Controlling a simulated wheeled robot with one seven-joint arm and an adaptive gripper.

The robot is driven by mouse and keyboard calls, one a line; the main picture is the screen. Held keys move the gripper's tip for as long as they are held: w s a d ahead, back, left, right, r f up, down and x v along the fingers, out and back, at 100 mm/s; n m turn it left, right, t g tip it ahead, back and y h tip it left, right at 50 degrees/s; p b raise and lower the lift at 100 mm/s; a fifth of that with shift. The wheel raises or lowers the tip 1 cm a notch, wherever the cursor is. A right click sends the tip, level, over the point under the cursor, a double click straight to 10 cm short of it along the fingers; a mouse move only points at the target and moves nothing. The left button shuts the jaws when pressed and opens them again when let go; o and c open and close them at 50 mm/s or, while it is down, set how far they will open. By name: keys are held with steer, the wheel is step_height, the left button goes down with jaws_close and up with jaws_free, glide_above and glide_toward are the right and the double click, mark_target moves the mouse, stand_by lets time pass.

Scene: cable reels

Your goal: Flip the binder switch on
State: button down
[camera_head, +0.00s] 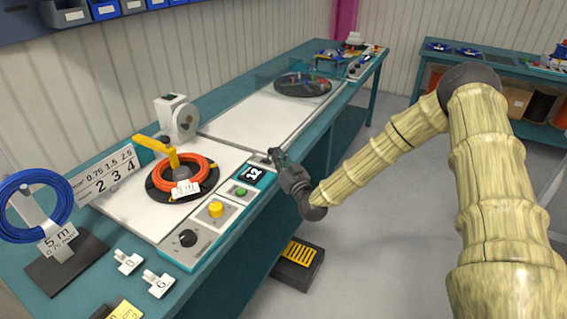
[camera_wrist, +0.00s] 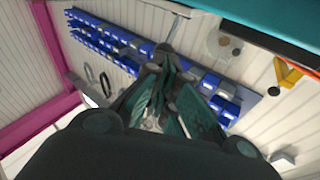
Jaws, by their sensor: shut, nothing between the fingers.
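A teal control panel with a dark display reading 12 (camera_head: 252,175), a green button (camera_head: 241,191), a yellow knob (camera_head: 216,209) and a black knob (camera_head: 188,238) runs along the bench's front edge. A small grey fitting (camera_head: 261,158) sits just beyond the display; I cannot tell whether it is the binder switch or how it is set. My gripper (camera_head: 274,155) is shut and empty, its tip right beside this fitting. Contact cannot be judged. In the wrist view, the closed fingers (camera_wrist: 163,58) show no switch at their tips.
An orange cable coil (camera_head: 202,172) lies on a black turntable under a yellow arm (camera_head: 170,152). A white spool unit (camera_head: 181,120) stands behind. A black pedal box with yellow ribs (camera_head: 299,254) is on the floor.

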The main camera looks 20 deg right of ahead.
steer(key=shift+w, duration=0.35)
steer(key=shift+w+a+r+n+g+p, duration=0.35)
steer(key=shift+r+g+p, duration=0.2)
steer(key=shift+p, duration=0.4)
steer(key=shift+r+n+g+p, duration=0.2)
steer(key=shift+n+g+p, duration=0.05)
steer(key=shift+p, duration=0.15)
steer(key=w+a+r+n+g+p, duration=0.1)
steer(key=g+p, duration=0.1)
steer(key=shift+w+a+p, duration=0.1)
steer(key=shift+w+p, duration=0.05)
steer(key=shift+p, duration=0.2)
steer(key=shift+w+a+r+n+g+h+p, duration=0.3)
steer(key=shift+w+a+n+g+h+p, duration=0.15)
steer(key=shift+g+p, duration=0.4)
steer(key=shift+w+f, duration=0.1)
steer(key=shift+f, duration=0.2)
steer(key=shift+d+r, duration=0.1)
steer(key=shift+d, duration=0.05)
